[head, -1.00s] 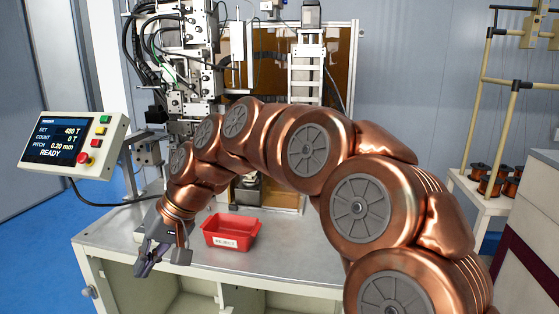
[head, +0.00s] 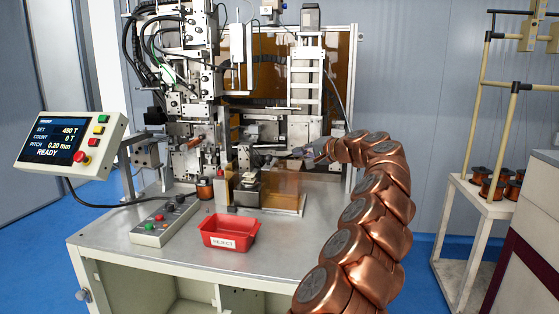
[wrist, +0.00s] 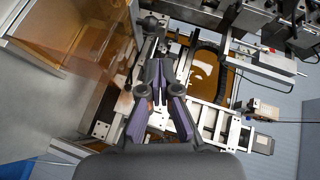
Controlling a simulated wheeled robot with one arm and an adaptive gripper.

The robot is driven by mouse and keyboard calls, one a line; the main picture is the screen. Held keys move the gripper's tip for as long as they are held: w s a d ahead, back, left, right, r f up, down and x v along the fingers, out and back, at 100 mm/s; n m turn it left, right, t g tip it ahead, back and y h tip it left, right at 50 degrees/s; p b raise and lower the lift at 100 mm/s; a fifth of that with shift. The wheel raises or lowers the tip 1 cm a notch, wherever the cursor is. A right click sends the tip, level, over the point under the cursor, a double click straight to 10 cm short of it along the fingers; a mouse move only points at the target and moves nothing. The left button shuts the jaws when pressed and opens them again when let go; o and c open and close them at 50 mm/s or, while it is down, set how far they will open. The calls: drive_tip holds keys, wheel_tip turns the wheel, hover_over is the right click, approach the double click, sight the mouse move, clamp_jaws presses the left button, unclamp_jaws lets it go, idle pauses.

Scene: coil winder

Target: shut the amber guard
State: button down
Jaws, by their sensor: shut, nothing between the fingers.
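The amber guard (head: 284,188) is a clear amber panel standing low at the front of the winder, above the tabletop. In the wrist view an amber sheet (wrist: 70,35) fills the upper left, to the left of my fingers. My gripper (head: 299,154) is beside the winder's right part, behind and above the guard's right end in the head view. Its fingers are together and empty in the wrist view (wrist: 158,65). A dark round knob (wrist: 150,22) shows just beyond the fingertips. I cannot tell whether my gripper touches anything.
A red reject bin (head: 230,232) and a grey button box (head: 164,221) are on the table in front of the winder. A control screen (head: 70,140) stands at the left. A larger amber panel (head: 262,72) stands behind the winder. The table's front right is bare.

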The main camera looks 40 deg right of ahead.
drive_tip(key=s+d+h, duration=0.1)
drive_tip(key=s+d, duration=0.1)
drive_tip(key=d, duration=0.1)
drive_tip(key=p, duration=0.3)
hover_over(279, 168)
drive_tip(key=s+d, duration=0.3)
drive_tip(key=shift+a+f+m, duration=0.1)
drive_tip(key=shift+f+m, duration=0.3)
drive_tip(key=shift+f, duration=1)
drive_tip(key=shift+w+a+f, duration=0.2)
drive_tip(key=shift+w+a, duration=0.25)
drive_tip(key=shift+w+a+f, duration=0.15)
drive_tip(key=shift+w+a, duration=0.3)
drive_tip(key=shift+w+a+f, duration=0.35)
drive_tip(key=shift+w+a, duration=0.15)
drive_tip(key=shift+w, duration=0.05)
drive_tip(key=w+a, duration=0.7)
drive_tip(key=w, duration=0.4)
drive_tip(key=shift+a, duration=0.35)
drive_tip(key=shift+w+a, duration=0.1)
drive_tip(key=shift+r, duration=0.1)
